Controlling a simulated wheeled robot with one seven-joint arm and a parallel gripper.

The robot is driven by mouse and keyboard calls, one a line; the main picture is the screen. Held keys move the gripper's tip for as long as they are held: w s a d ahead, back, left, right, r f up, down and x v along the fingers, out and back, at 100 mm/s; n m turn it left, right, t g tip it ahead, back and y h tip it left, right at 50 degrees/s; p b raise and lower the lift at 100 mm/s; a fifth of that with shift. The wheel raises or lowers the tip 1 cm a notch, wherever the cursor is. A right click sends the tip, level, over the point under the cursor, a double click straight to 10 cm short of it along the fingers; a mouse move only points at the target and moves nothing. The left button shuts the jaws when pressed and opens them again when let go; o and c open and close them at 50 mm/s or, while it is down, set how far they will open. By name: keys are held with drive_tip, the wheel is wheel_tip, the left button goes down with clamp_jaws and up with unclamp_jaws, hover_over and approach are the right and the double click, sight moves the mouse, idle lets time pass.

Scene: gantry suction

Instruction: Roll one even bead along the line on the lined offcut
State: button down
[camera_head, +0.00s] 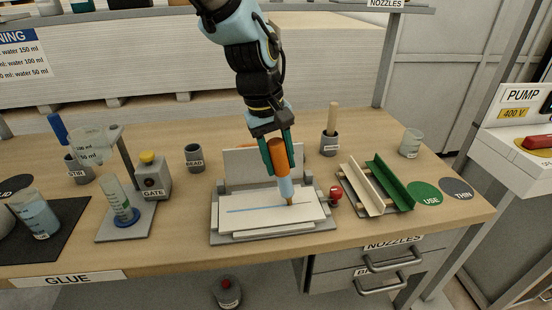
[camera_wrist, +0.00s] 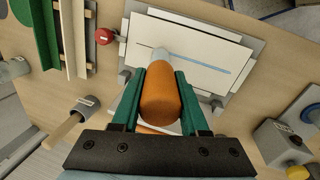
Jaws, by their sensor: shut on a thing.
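My gripper (camera_head: 279,155) is shut on an orange-handled tool with a pale blue lower part (camera_head: 286,188). The tool is nearly upright, and its brown tip is at or just above the right part of a white board, the lined offcut (camera_head: 252,221). I cannot tell whether the tip touches. A blue line (camera_head: 257,208) runs along the board to the left of the tip. In the wrist view the orange handle (camera_wrist: 161,95) sits between the green fingers, and the blue line (camera_wrist: 205,62) runs away to the right.
The offcut lies in a grey fixture (camera_head: 222,238) with a red knob (camera_head: 336,193) at its right. Green and cream channels (camera_head: 389,185) lie further right. A GATE box (camera_head: 153,177), a BEAD cup (camera_head: 194,158) and a stand with a graduated cylinder (camera_head: 119,200) are left.

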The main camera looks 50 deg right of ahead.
drive_tip(key=shift+s+d, duration=0.1)
idle(0.3)
drive_tip(key=shift+s+d, duration=0.25)
drive_tip(key=shift+d, duration=0.1)
drive_tip(key=shift+s+d, duration=0.1)
drive_tip(key=shift+s, duration=0.05)
drive_tip(key=shift+s+d+p, duration=0.2)
drive_tip(key=shift+d+p, duration=0.05)
drive_tip(key=shift+p, duration=0.1)
drive_tip(key=shift+s+d, duration=0.1)
drive_tip(key=shift+d, duration=0.05)
idle(0.4)
drive_tip(key=shift+s+d, duration=0.15)
drive_tip(key=shift+d, duration=0.05)
drive_tip(key=shift+s, duration=0.1)
idle(0.3)
drive_tip(key=shift+s+d+p, duration=0.25)
drive_tip(key=shift+d+p, duration=0.1)
drive_tip(key=shift+d, duration=0.05)
drive_tip(key=shift+s+d, duration=0.1)
drive_tip(key=shift+d, duration=0.05)
